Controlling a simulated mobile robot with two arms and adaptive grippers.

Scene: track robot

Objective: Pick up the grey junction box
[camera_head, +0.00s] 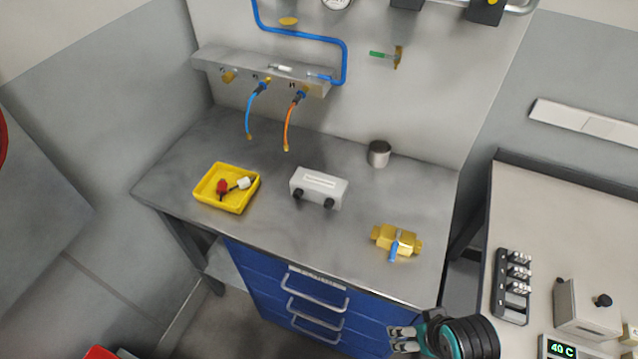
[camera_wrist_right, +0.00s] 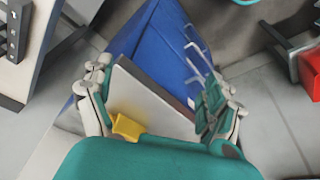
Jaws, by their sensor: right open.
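The grey junction box (camera_head: 319,187) sits on the grey workbench (camera_head: 250,140), near its middle. It is light grey with a pale label on top and two black fittings on its front. My right gripper (camera_head: 402,340) is at the lower right of the head view, off the bench's front edge and well apart from the box. In the right wrist view, the open fingers of my right gripper (camera_wrist_right: 158,80) stand wide apart with nothing held between them. The box cannot be made out in that view. My left gripper is not in view.
A brass valve with a blue handle (camera_head: 397,242) lies on the bench between box and gripper. A yellow tray (camera_head: 227,204) stands left of the box, a metal cup (camera_head: 379,154) behind right. Hoses (camera_head: 288,125) hang behind. Blue drawers (camera_head: 300,303) are below.

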